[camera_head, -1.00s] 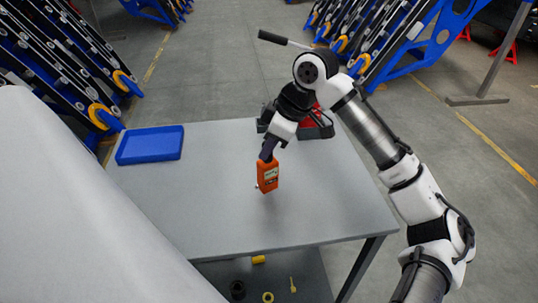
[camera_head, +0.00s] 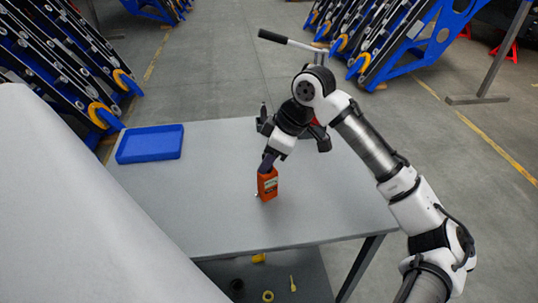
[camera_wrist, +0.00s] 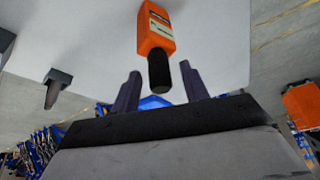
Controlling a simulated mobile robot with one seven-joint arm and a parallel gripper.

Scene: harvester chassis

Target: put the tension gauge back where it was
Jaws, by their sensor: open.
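The tension gauge (camera_head: 267,184) is an orange device with a pale label and a black end. It appears to stand upright on the grey table (camera_head: 215,217), near the middle. My gripper (camera_head: 268,164) is at its top, pointing down. In the wrist view, my gripper (camera_wrist: 160,85) is open, with one finger on each side of the gauge's black end. The gauge's orange body (camera_wrist: 155,30) extends beyond the fingertips. Gaps show between the fingers and the black end.
A blue tray (camera_head: 150,144) lies at the table's back left. A dark and red item (camera_head: 320,132) stands behind my arm, partly hidden. A lower shelf (camera_head: 275,280) holds small yellow and black parts. The table's left and right surface beside the gauge is clear.

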